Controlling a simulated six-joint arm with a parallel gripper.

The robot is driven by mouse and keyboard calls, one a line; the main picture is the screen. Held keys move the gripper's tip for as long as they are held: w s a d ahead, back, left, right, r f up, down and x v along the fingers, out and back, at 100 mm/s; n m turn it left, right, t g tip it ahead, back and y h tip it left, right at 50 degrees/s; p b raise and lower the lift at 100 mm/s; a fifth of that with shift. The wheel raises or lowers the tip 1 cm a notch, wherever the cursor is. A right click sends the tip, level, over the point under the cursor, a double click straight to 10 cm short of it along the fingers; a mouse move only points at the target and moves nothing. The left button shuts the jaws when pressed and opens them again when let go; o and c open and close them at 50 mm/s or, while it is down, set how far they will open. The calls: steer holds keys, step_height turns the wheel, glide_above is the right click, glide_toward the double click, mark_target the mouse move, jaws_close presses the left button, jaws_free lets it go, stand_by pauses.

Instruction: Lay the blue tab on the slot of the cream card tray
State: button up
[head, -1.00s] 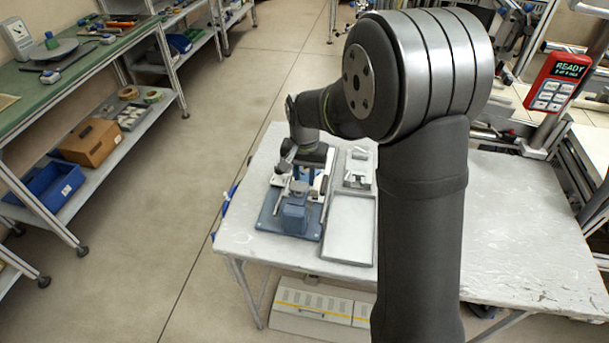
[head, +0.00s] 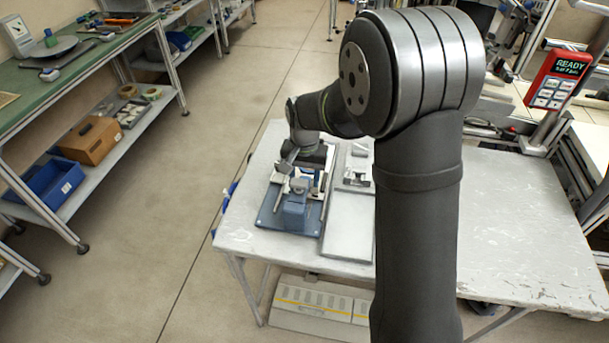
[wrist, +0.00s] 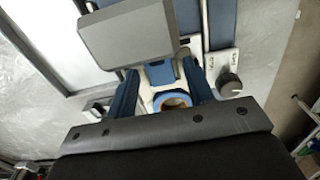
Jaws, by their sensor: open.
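My gripper (wrist: 160,70) is open, its two dark blue fingers pointing away from the wrist camera over the blue fixture. A small blue piece (wrist: 160,73), which looks like the blue tab, lies between or below the fingertips; contact cannot be told. A cream surface (wrist: 148,92) shows around it, probably the cream card tray; its slot cannot be made out. A blue ring with a brownish middle (wrist: 173,100) lies nearer the gripper body. In the head view my gripper (head: 306,172) is over the back of the fixture, and the tab cannot be told apart there.
The blue fixture (head: 273,217) carries a grey block (wrist: 128,32) close beyond the fingers. A dark knob (wrist: 228,86) stands to their right. A flat grey-white tray (head: 348,230) lies beside the fixture. The white table (head: 510,220) is clear on the right.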

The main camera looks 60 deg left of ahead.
step_height(320, 180, up, 13)
steer(key=shift+r, duration=0.15)
stand_by(0.4)
stand_by(0.5)
step_height(320, 180, up, 8)
stand_by(1.4)
steer(key=s+d+r, duration=0.2)
steer(key=d, duration=0.4)
steer(key=s+d+r, duration=0.2)
steer(key=d+r, duration=0.1)
steer(key=d, duration=0.4)
steer(key=shift+s+d, duration=0.2)
steer(key=shift+s, duration=0.05)
stand_by(2.1)
steer(key=shift+r, duration=0.1)
